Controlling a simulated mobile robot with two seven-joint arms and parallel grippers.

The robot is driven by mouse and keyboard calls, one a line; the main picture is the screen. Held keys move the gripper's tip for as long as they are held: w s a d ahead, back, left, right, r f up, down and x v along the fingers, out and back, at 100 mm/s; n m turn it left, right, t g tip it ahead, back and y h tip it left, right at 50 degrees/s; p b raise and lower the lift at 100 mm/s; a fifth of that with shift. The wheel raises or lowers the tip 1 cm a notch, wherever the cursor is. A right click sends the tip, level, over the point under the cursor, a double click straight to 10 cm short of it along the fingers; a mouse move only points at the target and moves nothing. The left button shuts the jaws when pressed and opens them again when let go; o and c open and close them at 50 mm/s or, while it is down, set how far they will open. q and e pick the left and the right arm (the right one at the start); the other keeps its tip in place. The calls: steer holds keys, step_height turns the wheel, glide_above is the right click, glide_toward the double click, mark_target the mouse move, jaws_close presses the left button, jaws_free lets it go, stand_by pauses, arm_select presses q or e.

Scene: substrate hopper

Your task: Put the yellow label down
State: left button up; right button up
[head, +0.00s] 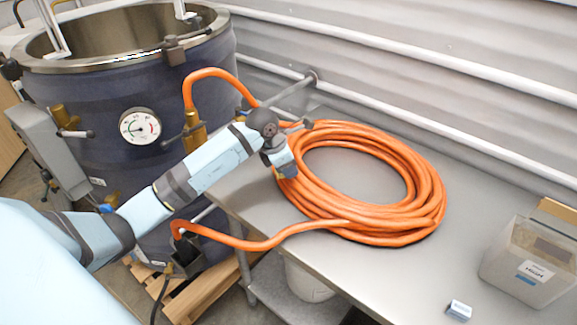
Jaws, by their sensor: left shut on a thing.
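My left arm reaches in from the left, and my left gripper (287,172) is over the left side of the orange hose coil (425,200). The gripper is small here and turned away from the camera. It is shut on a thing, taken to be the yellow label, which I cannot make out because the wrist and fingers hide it. I cannot tell whether the gripper touches the hose. No yellow label shows clearly elsewhere. My right gripper is not in view.
A steel table (385,285) carries the coil, a small white-and-blue block (459,310) and a clear labelled bin (520,285). A dark jacketed vessel (85,110) with a gauge (140,127) stands at left. Bare tabletop lies in front of the coil. Rails run along the back wall.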

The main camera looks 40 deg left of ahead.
arm_select(q)
steer(key=shift+f, duration=0.1)
steer(key=shift+f+b, duration=0.5)
steer(key=shift+b, duration=0.05)
steer(key=o, duration=0.9)
steer(key=shift+r, duration=0.1)
